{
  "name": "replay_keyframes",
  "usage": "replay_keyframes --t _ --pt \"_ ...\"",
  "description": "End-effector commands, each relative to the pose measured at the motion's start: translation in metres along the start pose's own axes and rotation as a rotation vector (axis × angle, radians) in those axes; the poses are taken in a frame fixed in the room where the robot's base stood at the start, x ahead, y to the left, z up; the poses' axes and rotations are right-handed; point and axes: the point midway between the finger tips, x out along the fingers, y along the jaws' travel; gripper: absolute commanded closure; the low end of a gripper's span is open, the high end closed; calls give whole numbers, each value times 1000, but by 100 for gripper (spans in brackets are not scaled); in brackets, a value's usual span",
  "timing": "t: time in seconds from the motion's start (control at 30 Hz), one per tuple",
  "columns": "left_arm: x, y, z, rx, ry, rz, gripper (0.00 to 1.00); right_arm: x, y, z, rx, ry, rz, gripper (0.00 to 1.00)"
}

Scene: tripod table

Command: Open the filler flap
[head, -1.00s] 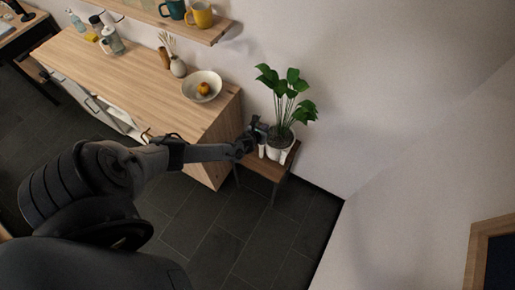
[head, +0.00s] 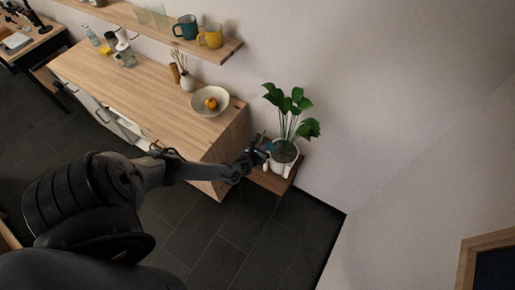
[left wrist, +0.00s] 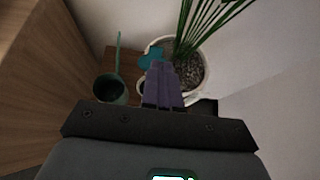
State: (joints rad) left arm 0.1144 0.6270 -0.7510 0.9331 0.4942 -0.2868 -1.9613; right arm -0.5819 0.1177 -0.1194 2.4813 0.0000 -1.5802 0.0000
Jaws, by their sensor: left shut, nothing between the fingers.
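A white plant pot (head: 284,160) with a tall green plant stands on a small wooden side table (head: 270,181). In the left wrist view the pot (left wrist: 201,74) shows dark soil inside its rim. A small teal piece (left wrist: 152,57), seemingly the filler flap, sits at the left of the pot's rim; I cannot tell whether it is raised. My left gripper (head: 264,147) is at the pot's left side. In the left wrist view its purple fingers (left wrist: 161,72) are together and empty, just in front of the teal piece and partly covering it. My right gripper is not in view.
A dark green vessel with a long thin handle (left wrist: 110,88) stands left of the fingers. A wooden cabinet (head: 150,90) with a bowl (head: 210,101) is left of the side table. The wall is close behind the pot.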

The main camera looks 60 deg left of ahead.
Motion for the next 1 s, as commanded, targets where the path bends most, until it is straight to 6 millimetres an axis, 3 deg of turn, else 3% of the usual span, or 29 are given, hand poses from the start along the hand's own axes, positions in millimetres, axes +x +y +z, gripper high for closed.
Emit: replay_keyframes --t 0.4,0.73,0.87,0.97,1.0 --pt "-58 1 22 2 -1 -1 100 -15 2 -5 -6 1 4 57" --pt "-77 2 26 2 2 2 100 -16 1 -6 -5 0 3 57" --pt "-85 4 8 4 28 4 100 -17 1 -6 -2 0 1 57" --pt "-101 -1 -26 -20 78 6 100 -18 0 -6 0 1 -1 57" --pt "-111 -12 -41 -53 102 -2 100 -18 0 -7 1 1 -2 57"
